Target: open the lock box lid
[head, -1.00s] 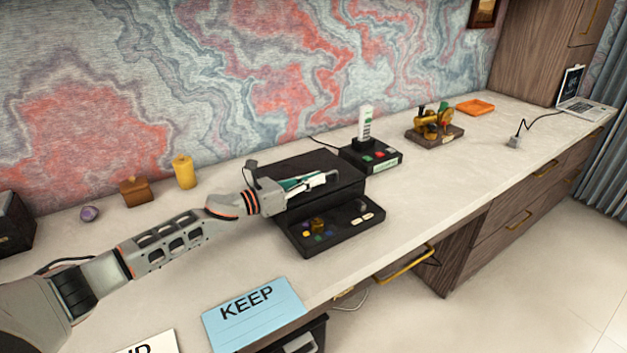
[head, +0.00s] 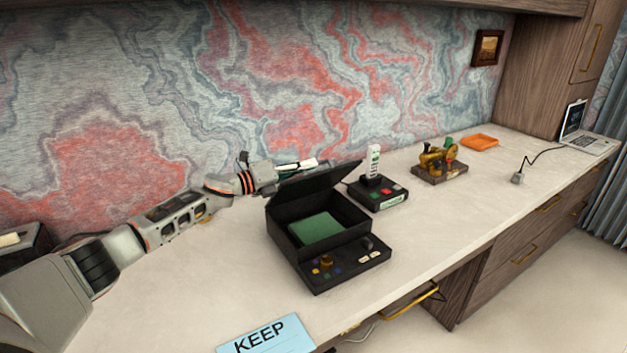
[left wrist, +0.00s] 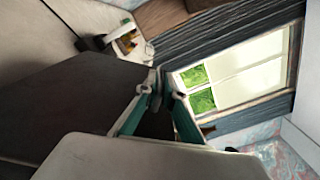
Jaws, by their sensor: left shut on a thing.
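The black lock box (head: 328,266) stands on the desk with its lid (head: 322,181) raised and tilted back, hinged at the rear. A green block or pad (head: 315,229) lies inside. The front panel has several small coloured buttons and a knob (head: 326,261). My left gripper (head: 306,164) is at the top edge of the raised lid, partly hidden behind it, and is shut on the lid. In the left wrist view the gripper's teal-lined fingers (left wrist: 162,90) are at the edge of the dark lid (left wrist: 75,100). My right gripper is in no view.
A black device with coloured buttons (head: 389,194) and a white upright stick (head: 373,160) stands right of the box. A brass model (head: 440,160) and an orange tray (head: 480,142) are farther right. A blue KEEP card (head: 268,338) lies in front. The desk's right front is clear.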

